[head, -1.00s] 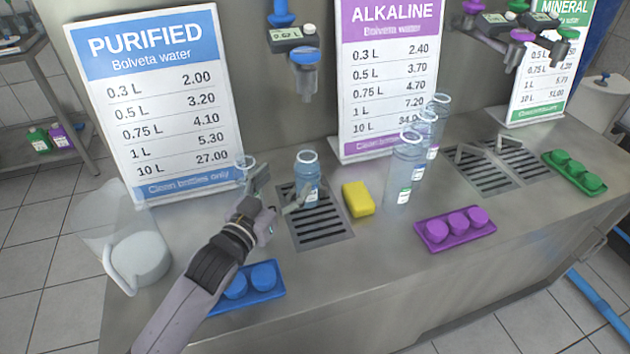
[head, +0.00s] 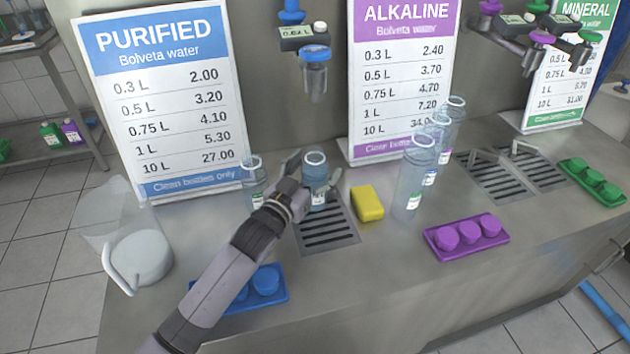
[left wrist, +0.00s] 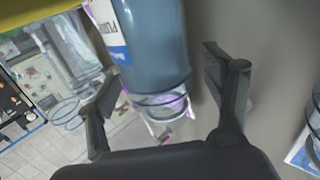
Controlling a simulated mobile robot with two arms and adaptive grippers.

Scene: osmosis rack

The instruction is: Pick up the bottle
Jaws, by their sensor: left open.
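A bluish bottle with a white-rimmed open mouth (head: 315,172) stands upright on the drain grate under the purified tap. My left gripper (head: 313,184) reaches it from the front left, with one finger on each side of the bottle. In the left wrist view, the bottle's blue body (left wrist: 153,40) lies between the two spread fingers, and gaps show beside it. The gripper is open. Part of the bottle's lower body and label is hidden behind the gripper. My right gripper is not in view.
Another clear bottle (head: 252,178) stands close left of the gripper. A yellow sponge (head: 367,203) lies right of the grate (head: 330,236). Several clear bottles (head: 413,180) stand farther right. A blue cap tray (head: 278,297) lies beside my forearm. The tap (head: 314,65) hangs above the bottle.

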